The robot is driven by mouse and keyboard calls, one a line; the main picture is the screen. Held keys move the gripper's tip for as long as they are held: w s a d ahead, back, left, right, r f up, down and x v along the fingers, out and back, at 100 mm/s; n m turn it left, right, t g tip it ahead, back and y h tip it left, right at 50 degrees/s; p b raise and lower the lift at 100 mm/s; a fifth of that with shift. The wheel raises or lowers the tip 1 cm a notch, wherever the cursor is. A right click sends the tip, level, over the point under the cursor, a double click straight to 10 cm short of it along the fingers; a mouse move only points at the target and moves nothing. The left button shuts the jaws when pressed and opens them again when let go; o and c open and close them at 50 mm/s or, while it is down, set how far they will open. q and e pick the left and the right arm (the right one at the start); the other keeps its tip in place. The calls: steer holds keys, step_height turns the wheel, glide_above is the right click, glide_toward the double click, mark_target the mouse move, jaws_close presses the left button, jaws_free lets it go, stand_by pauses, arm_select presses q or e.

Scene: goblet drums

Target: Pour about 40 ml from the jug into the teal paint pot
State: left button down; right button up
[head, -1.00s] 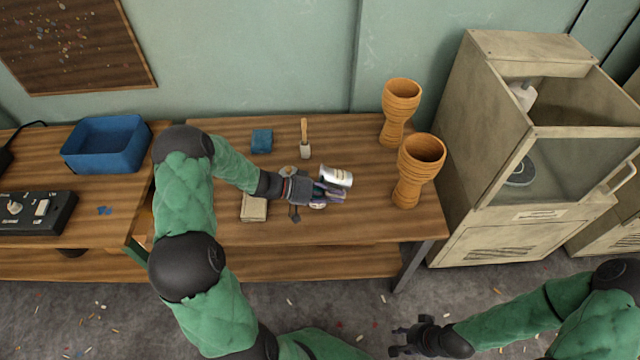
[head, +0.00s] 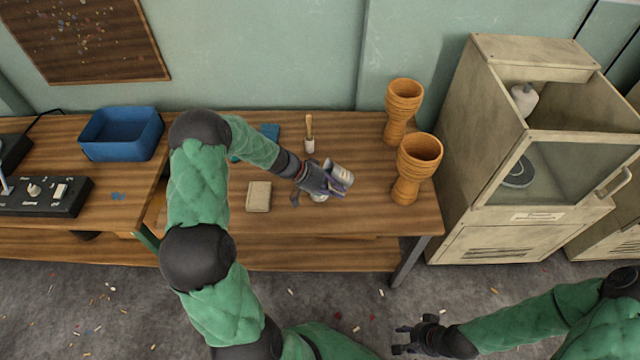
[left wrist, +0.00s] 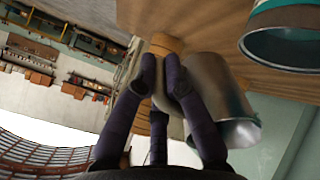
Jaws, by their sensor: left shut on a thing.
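The jug (head: 342,171) is a grey metal vessel, held just above the middle of the table and tilted. In the left wrist view the jug (left wrist: 215,95) is beside the dark fingers, its open mouth toward the lower right. My left gripper (head: 328,184) is shut on it; its fingers also show in the left wrist view (left wrist: 163,72). The teal paint pot (left wrist: 285,32), a metal pot with a teal band, is at the upper right there, apart from the jug. No stream shows. My right gripper (head: 405,338) is open and empty.
Two orange goblet drums (head: 416,165) (head: 402,108) stand right of the jug. A brush (head: 309,138), a beige block (head: 258,196) and a partly hidden blue item (head: 270,131) are on the table (head: 300,225). A blue bin (head: 122,138) stands left; a beige cabinet (head: 490,150) stands right.

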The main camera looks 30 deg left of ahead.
stand_by(0.5)
steer(key=shift+p+v, duration=0.85)
steer(key=shift+v, duration=0.05)
steer(key=shift+w, duration=0.2)
